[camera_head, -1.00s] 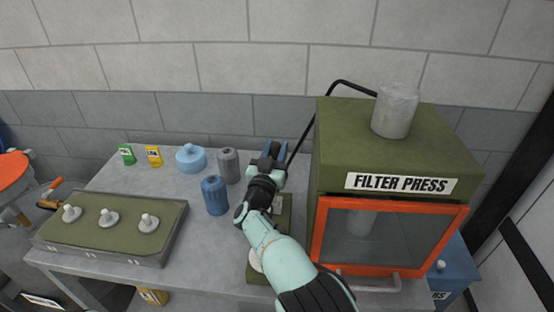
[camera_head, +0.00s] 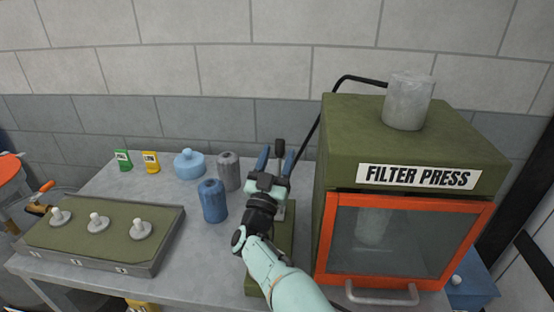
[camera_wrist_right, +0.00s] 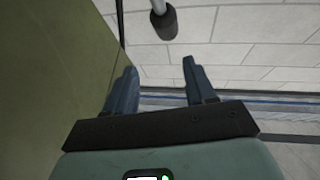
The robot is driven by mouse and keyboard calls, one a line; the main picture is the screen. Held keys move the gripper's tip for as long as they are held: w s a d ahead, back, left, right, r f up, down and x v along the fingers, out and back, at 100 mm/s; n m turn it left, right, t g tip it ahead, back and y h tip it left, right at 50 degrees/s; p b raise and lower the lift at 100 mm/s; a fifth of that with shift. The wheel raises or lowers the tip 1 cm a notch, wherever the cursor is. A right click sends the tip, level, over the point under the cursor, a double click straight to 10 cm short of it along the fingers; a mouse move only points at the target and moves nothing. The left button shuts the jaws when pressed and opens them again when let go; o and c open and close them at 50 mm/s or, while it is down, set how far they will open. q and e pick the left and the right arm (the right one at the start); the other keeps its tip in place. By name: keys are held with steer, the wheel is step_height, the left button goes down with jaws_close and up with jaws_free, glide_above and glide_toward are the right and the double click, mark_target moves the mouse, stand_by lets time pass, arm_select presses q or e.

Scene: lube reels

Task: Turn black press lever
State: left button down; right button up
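The black press lever shows in the head view as a black grip (camera_head: 280,147) on a thin stem, just left of the green filter press (camera_head: 340,140). In the right wrist view the black grip (camera_wrist_right: 164,24) sits on a grey metal rod, ahead of the fingers. My right gripper (camera_head: 276,160) is open, with two blue fingers apart and pointing toward the wall. The lever grip appears between and beyond the fingertips (camera_wrist_right: 158,75), with nothing clasped. The lever's lower part is hidden behind my gripper. My left gripper is not in view.
The press has an orange-framed glass door (camera_head: 400,240) and a grey cylinder (camera_head: 408,100) on top. A black hose (camera_head: 345,80) runs beside it. Blue and grey containers (camera_head: 213,200) stand left of my arm. A green tray (camera_head: 90,235) is farther left.

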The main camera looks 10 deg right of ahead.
steer(key=b+v, duration=0.1)
steer(key=v, duration=0.6)
steer(key=shift+s, duration=0.2)
stand_by(0.4)
